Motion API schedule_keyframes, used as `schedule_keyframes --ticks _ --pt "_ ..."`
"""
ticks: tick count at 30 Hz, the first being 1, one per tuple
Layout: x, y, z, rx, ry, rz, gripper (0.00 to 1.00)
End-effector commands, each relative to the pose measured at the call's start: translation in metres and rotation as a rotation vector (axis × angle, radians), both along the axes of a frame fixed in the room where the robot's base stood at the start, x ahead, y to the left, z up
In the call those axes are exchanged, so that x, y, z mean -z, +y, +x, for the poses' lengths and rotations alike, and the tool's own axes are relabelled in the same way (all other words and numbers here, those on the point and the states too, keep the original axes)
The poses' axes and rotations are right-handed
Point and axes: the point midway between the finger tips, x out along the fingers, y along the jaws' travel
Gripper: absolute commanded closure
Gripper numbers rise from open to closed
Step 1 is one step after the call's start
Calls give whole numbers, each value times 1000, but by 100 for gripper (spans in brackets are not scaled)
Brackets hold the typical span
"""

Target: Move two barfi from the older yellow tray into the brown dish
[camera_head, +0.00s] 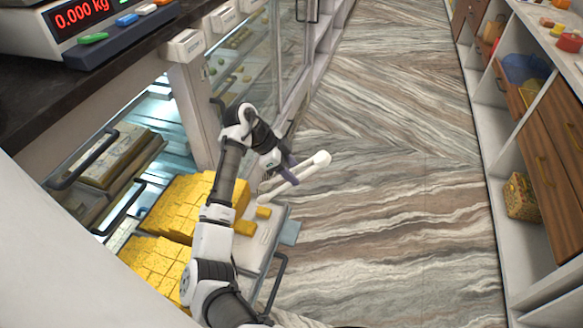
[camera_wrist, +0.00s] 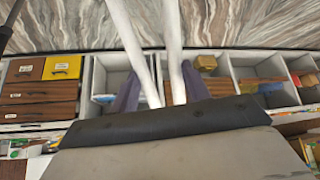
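My gripper (camera_head: 288,162) has purple fingers and is out over the aisle floor, to the right of the open case. It appears shut on white tongs (camera_head: 309,166), whose two arms (camera_wrist: 172,40) run between the purple fingers (camera_wrist: 125,95) in the wrist view. Nothing shows between the tong arms; their far ends leave that view. Yellow barfi are stacked in two blocks, one farther (camera_head: 178,206) and one nearer (camera_head: 155,260). Two loose barfi (camera_head: 263,212) (camera_head: 244,228) lie beside the farther block on a pale tray (camera_head: 268,232). I cannot tell which tray is older or identify the brown dish.
The glass counter (camera_head: 240,65) and its door handles stand along the left. A scale (camera_head: 85,25) reading 0.000 kg sits on the dark countertop. Shelves with wooden drawers (camera_head: 545,150) line the right, with a yellow box (camera_head: 521,197) low down. The marbled floor (camera_head: 400,170) between is clear.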

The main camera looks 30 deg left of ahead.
Motion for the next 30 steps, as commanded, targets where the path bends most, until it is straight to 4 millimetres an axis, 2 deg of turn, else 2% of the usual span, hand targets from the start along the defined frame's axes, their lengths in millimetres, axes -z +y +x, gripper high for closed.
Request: schedule_keyframes --ticks 21,30 --pt "74 0 0 0 0 -1 56" --pt "85 0 0 0 0 -1 56"
